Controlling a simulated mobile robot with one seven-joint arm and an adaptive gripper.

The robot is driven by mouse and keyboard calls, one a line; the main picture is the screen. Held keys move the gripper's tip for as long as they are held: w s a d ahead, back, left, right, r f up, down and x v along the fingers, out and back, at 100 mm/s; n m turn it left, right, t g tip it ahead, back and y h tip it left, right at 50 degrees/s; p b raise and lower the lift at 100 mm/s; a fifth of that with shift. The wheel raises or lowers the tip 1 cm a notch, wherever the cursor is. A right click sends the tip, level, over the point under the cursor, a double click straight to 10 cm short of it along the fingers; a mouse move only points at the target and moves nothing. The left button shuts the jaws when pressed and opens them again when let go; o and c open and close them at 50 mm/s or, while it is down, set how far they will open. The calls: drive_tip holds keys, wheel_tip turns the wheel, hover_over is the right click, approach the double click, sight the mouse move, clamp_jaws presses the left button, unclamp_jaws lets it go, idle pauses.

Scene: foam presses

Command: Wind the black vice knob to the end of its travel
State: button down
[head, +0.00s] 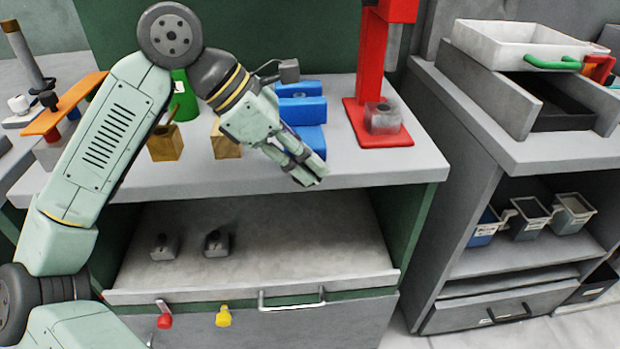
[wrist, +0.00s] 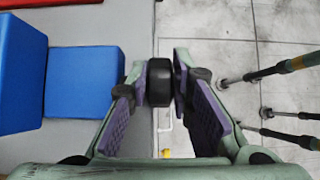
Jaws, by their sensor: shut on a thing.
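The blue vice (head: 302,112) stands on the grey bench, partly hidden behind my arm in the head view. Its blue blocks (wrist: 84,80) show at the left in the wrist view. The black vice knob (wrist: 159,84) sits between the purple pads of my gripper (wrist: 160,92), just off the bench edge. My gripper is shut on the knob, with a pad at each side. In the head view my gripper (head: 306,170) is at the bench's front edge, in front of the vice, and hides the knob.
A red press (head: 378,70) with a clear block stands right of the vice. Wooden blocks (head: 226,142) stand to its left. Below is an open drawer (head: 270,240) holding two small grey pieces. A side cabinet (head: 530,150) stands at the right.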

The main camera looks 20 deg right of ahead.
drive_tip(key=h+b, duration=0.1)
drive_tip(key=b, duration=0.1)
drive_tip(key=h+b, duration=0.1)
drive_tip(key=f+g+h+b, duration=0.1)
drive_tip(key=h+b, duration=0.1)
drive_tip(key=shift+w+a+b, duration=0.15)
drive_tip(key=shift+a+b, duration=0.15)
drive_tip(key=shift+a, duration=0.1)
drive_tip(key=shift+a+r+g+h+b, duration=0.2)
drive_tip(key=shift+g+h+b, duration=0.1)
drive_tip(key=shift+h+b, duration=0.75)
drive_tip(key=shift+r+b, duration=0.1)
drive_tip(key=shift+b, duration=0.2)
drive_tip(key=c, duration=1.7)
unclamp_jaws()
drive_tip(key=v, duration=1.2)
